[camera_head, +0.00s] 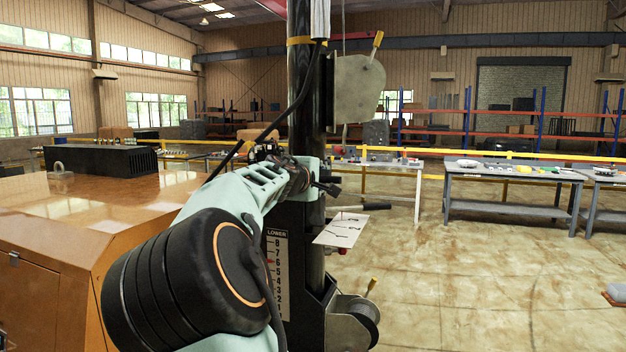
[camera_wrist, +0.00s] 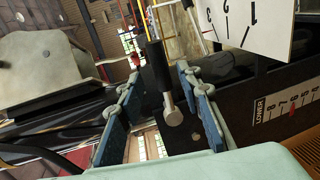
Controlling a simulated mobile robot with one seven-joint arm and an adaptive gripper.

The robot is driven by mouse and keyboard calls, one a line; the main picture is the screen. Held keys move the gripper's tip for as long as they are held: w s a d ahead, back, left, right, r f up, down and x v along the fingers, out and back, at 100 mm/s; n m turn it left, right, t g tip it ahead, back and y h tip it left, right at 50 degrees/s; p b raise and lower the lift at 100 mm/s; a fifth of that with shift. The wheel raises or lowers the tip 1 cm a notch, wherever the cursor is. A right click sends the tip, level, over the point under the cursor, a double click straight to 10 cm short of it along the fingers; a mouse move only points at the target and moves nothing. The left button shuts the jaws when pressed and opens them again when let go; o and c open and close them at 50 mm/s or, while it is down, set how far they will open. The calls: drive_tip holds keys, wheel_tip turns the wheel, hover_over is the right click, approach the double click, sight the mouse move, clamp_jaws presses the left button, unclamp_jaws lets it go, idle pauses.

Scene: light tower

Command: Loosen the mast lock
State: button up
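The black mast (camera_head: 306,110) stands upright in the middle of the head view. My gripper (camera_head: 328,183) is in front of it, small and dark there. In the wrist view my gripper (camera_wrist: 160,82) has its two blue-padded fingers apart. A lever with a black grip (camera_wrist: 157,66) and a rounded silver end (camera_wrist: 172,112) lies in the gap, with space seen on both sides. I cannot tell whether this is the mast lock. In the head view a silver rod with a black grip (camera_head: 377,205) sticks out to the right, just below my gripper.
A white plate with marks (camera_head: 340,230) juts out below the rod; it also shows in the wrist view (camera_wrist: 250,25). A "LOWER" scale (camera_head: 277,275) is on the mast base. Winches sit above (camera_head: 358,90) and below (camera_head: 352,318). An orange housing (camera_head: 90,215) fills the left.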

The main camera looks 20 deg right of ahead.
drive_tip(key=v, duration=0.8)
drive_tip(key=shift+s+a+r, duration=0.1)
idle(0.5)
